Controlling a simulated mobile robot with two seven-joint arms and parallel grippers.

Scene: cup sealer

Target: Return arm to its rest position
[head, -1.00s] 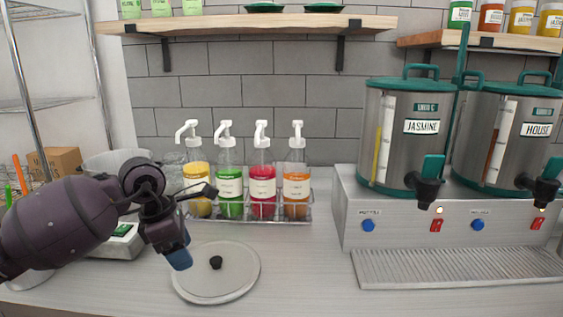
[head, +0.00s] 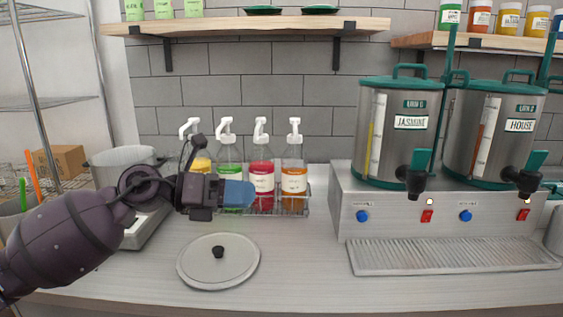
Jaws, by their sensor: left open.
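My left arm comes in from the left, and its gripper (head: 238,194) hangs above the counter in front of the syrup bottles. Its blue fingertips point right and overlap each other in this view. The gripper is open and nothing shows between its fingers. It hides part of the yellow bottle (head: 200,163) and the lower part of the green bottle (head: 230,170). My right arm and gripper are not in view.
A round lid (head: 218,268) with a black knob lies on the counter below the gripper. A metal pot (head: 118,165) stands behind my left arm. A dispenser with jasmine (head: 405,140) and house (head: 500,140) urns stands right. The front middle counter is clear.

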